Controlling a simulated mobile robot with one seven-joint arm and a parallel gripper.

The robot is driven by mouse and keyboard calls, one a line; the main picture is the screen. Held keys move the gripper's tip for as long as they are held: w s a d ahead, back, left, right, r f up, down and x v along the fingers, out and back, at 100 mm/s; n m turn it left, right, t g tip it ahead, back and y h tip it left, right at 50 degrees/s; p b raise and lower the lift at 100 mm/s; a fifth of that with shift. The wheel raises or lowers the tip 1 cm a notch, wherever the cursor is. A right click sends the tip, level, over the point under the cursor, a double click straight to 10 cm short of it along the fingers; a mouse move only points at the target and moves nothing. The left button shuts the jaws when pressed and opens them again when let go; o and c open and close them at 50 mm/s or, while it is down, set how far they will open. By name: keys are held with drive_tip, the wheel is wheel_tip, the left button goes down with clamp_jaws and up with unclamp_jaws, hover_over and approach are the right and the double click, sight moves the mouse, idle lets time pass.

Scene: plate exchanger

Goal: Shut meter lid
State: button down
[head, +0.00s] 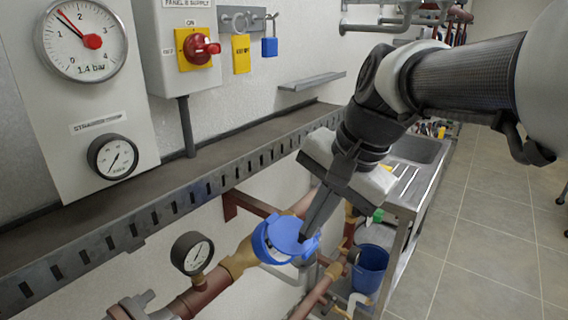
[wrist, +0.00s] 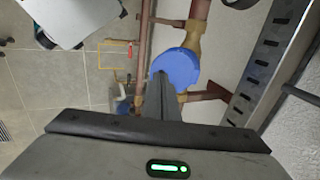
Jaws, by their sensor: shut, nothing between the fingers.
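The water meter's blue body (head: 262,244) sits on a brass and copper pipe run below the ledge in the head view. Its round blue lid (head: 288,233) is a smooth disc over the body, which shows at its left and right. I cannot tell whether the lid is fully seated. In the wrist view the lid (wrist: 180,66) is a full blue disc facing the camera. My gripper (head: 305,237) is shut and empty, with its fingertips at the right part of the lid; the wrist view shows the fingers (wrist: 159,76) overlapping its edge. I cannot tell whether they touch.
A small pressure gauge (head: 192,253) stands on the pipe left of the meter. A slotted metal ledge (head: 160,212) runs above. A blue bucket (head: 370,268) and a sink bench (head: 412,180) stand at the right. The tiled floor (head: 490,235) is open at right.

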sight(305, 245)
drive_tip(key=f+y+b, duration=0.1)
drive_tip(key=f+t+y+b, duration=0.1)
drive_tip(key=b, duration=0.1)
drive_tip(key=f+t+y+b, duration=0.1)
drive_tip(key=b, duration=0.1)
drive_tip(key=shift+s+d+f, duration=0.2)
drive_tip(key=shift+d+f, duration=0.05)
drive_tip(key=shift+f, duration=0.15)
drive_tip(key=shift+a+f+b, duration=0.1)
drive_tip(key=shift+f+b, duration=0.85)
drive_tip(key=shift+b, duration=0.2)
drive_tip(key=shift+f, duration=0.1)
drive_tip(key=shift+w+r+p, duration=0.1)
drive_tip(key=shift+r+p, duration=0.6)
drive_tip(key=shift+r, duration=0.2)
drive_tip(key=shift+r, duration=0.1)
